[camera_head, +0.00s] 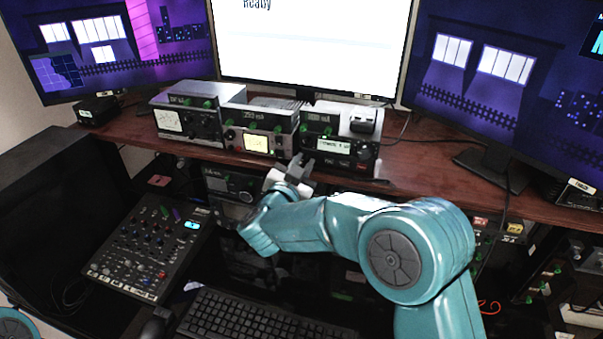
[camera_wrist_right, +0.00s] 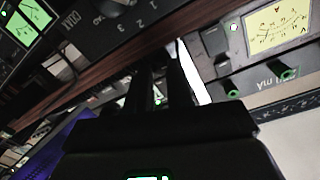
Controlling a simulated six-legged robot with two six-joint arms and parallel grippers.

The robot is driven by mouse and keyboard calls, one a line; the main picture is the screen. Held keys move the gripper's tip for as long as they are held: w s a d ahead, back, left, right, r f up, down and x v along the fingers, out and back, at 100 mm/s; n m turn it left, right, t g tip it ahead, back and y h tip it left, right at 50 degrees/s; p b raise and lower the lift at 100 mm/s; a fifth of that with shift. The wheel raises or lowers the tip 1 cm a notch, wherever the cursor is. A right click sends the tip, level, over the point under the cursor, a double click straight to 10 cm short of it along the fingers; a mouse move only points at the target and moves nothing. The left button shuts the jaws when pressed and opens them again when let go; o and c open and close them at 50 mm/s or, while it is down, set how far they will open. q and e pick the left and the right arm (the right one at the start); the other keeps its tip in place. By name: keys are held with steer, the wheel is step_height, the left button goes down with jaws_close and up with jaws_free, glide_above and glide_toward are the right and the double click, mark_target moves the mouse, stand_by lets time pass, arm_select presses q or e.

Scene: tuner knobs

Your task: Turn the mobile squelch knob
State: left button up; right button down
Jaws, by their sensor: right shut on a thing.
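The right-hand radio (camera_head: 352,151) stands on the wooden shelf with a small lit display and green-marked knobs along its top. My right gripper (camera_head: 299,166) reaches up to the lower left corner of its front. It is shut on a small knob there, which I take to be the mobile squelch knob; the fingers hide it, so its angle cannot be told. In the right wrist view the dark fingers (camera_wrist_right: 161,75) point at the equipment front, and the held knob does not show clearly. My left gripper is not in view.
A radio with a yellow meter (camera_head: 257,142) stands close left of my right gripper, with another unit (camera_head: 187,121) beyond it. The shelf edge (camera_head: 420,190) runs below the radios. A mixer (camera_head: 150,247) and a keyboard (camera_head: 258,318) lie lower down.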

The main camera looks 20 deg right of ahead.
steer(key=c, duration=1.2)
jaws_free()
steer(key=shift+o, duration=0.9)
steer(key=shift+w+f, duration=0.1)
steer(key=b+v, duration=0.3)
steer(key=v, duration=1.3)
steer(key=shift+s+b, duration=0.25)
steer(key=shift+b, duration=0.1)
